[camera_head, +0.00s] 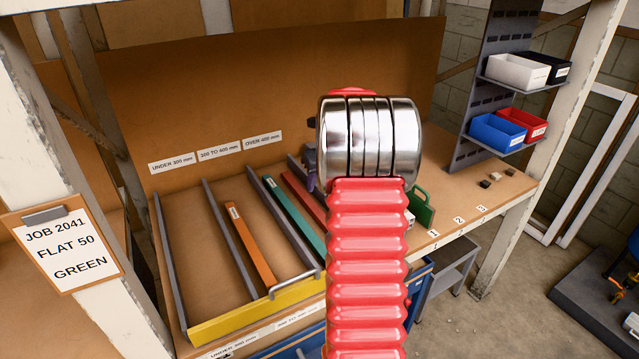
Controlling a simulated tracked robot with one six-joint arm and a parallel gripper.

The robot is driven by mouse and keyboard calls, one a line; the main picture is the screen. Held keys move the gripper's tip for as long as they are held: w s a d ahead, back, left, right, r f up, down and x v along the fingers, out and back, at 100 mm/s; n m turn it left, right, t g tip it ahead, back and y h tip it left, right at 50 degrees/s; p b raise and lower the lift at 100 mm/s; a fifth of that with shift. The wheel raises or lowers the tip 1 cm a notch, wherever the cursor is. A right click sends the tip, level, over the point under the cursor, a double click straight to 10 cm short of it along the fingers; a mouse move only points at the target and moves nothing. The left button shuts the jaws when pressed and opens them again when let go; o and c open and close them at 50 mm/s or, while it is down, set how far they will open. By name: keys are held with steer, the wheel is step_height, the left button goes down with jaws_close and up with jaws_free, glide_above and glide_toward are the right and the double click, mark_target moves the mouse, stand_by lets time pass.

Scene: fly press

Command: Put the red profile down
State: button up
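A red profile (304,200) shows in part on the sloping rack, beside a teal profile (291,216) in the right-hand lane. Its lower right part is hidden behind my red ribbed arm and its chrome rings. I cannot tell whether it lies on the rack floor or is held above it. My gripper is hidden behind my arm. A small dark purple part (311,168) shows just left of the chrome rings; I cannot tell what it belongs to.
An orange profile (252,245) lies in the middle lane; the left lane is empty. Grey dividers (228,238) and a yellow front lip (240,311) bound the rack. A green object (424,211) stands right of my arm.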

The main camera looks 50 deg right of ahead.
stand_by(0.4)
steer(key=s+a+r+n, duration=0.1)
steer(key=a+r+n, duration=0.4)
steer(key=a, duration=0.4)
steer(key=s+a+r+n, duration=0.2)
steer(key=a+r+n, duration=0.1)
steer(key=a+n, duration=0.6)
steer(key=s+a+r+n, duration=0.1)
steer(key=a+r+n, duration=0.35)
steer(key=a, duration=0.55)
steer(key=s+a+f+n+t+y, duration=0.1)
steer(key=s+a+n, duration=1.7)
steer(key=n, duration=0.3)
steer(key=shift+s+f, duration=0.2)
